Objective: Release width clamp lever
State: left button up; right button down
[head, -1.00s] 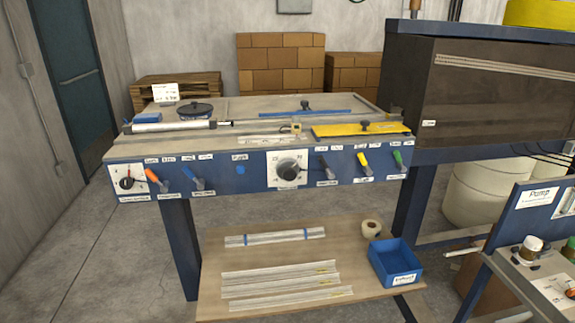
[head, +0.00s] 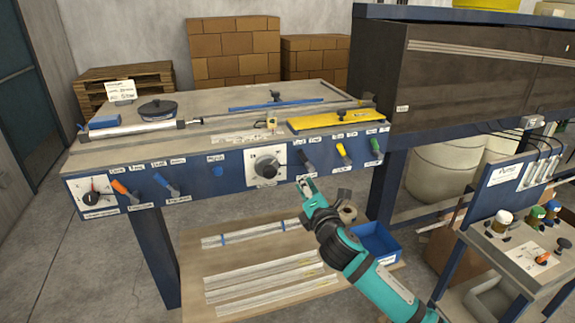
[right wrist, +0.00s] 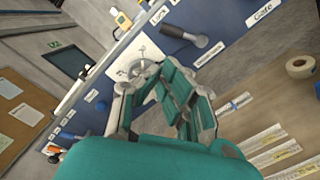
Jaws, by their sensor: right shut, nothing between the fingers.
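A blue control panel (head: 225,172) runs along the front of the workbench. A dark lever (head: 306,160) sits on it just right of the round dial (head: 267,168); the lever also shows near the top of the right wrist view (right wrist: 184,35). I cannot read for certain which lever is labelled the width clamp. My right gripper (head: 308,187) is shut and empty, in front of and below the dark lever, seemingly apart from it. In the right wrist view the dial (right wrist: 140,68) lies beyond the fingers. My left gripper is out of view.
Orange (head: 124,191) and blue (head: 165,184) levers stand left of the dial. Yellow (head: 343,153) and green (head: 376,147) levers stand to the right. A blue bin (head: 378,240) and a tape roll (head: 347,213) are on the lower shelf. A pump stand (head: 500,250) is at right.

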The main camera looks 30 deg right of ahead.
aim_at(302, 152)
jog(key=p+x, duration=0.1)
jog(key=x, duration=0.9)
jog(key=shift+f+p, duration=0.1)
jog(key=shift+p, duration=0.2)
jog(key=shift+d+r+m+p, duration=0.3)
jog(key=shift+r+m+p, duration=0.2)
jog(key=shift+m, duration=0.3)
jog(key=shift+s+d+r+m+p, duration=0.15)
jog(key=shift+d+r+m+p, duration=0.35)
jog(key=shift+m+p, duration=0.4)
jog(key=m, duration=0.1)
jog(key=d+r+m+p, duration=0.1)
jog(key=shift+s+d+r+m, duration=0.1)
jog(key=shift+s+d+m, duration=0.1)
jog(key=shift+m, duration=0.2)
jog(key=m, duration=0.1)
jog(key=d+m+p, duration=0.2)
jog(key=shift+s+r, duration=0.25)
jog(key=shift+r, duration=0.05)
jog(key=shift+s+d+m+p, duration=0.2)
jog(key=shift+d+m+p, duration=0.45)
jog(key=shift+m, duration=0.95)
jog(key=shift+d+g, duration=0.2)
jog(key=shift+g, duration=0.1)
jog(key=shift+f, duration=0.1)
